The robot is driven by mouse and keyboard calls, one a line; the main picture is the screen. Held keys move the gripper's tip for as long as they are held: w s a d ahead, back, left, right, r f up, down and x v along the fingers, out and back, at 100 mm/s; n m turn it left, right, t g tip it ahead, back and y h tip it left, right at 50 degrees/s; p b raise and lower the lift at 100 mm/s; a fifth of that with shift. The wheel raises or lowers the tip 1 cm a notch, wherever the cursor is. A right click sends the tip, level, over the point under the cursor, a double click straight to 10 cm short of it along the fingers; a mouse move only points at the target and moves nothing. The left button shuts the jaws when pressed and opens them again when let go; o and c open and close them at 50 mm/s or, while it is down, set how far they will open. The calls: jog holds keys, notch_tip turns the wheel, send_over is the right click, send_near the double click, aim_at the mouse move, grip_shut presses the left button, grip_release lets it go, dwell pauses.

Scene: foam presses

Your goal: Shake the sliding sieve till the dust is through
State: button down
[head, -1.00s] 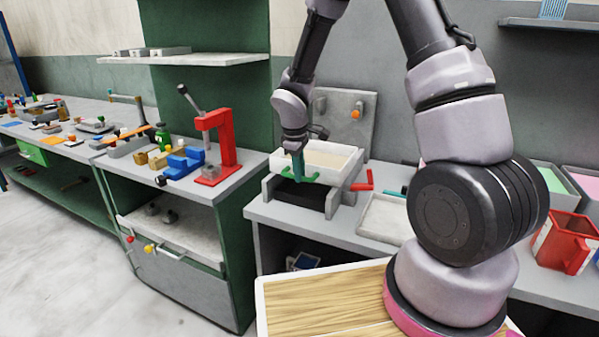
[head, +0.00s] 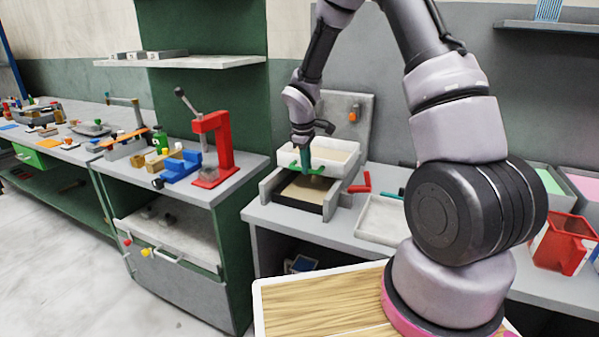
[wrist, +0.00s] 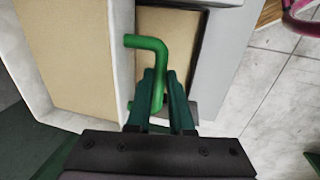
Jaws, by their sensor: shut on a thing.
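The sliding sieve (head: 349,172) is a white open box on a grey stand at the back of the bench, with tan material in it. Its green bent handle (wrist: 148,42) projects at the front, and my gripper (wrist: 160,78) is shut on it with dark green fingers. The black-rimmed tray (head: 298,205) lies in front of and below the sieve, with a tan layer in it. In the wrist view the sieve's white wall (wrist: 122,50) is at left, beside the tan tray surface (wrist: 172,38). How much dust is left on the mesh cannot be told.
A grey side rail (head: 268,186) bounds the tray at left. A red bar (head: 361,184) lies right of the sieve, and a shallow pale tray (head: 382,220) is further right. A red lever press (head: 216,150) stands on the left bench.

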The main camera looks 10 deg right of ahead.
jog(key=shift+w+d+r, duration=0.1)
jog(key=shift+w+d, duration=0.4)
jog(key=shift+w, duration=0.2)
jog(key=c, duration=0.8)
grip_release()
notch_tip(320, 180, up, 10)
jog(key=s+a, duration=0.1)
jog(key=shift+s+r, duration=0.25)
jog(key=shift+s, duration=0.1)
jog(key=shift+a, duration=0.1)
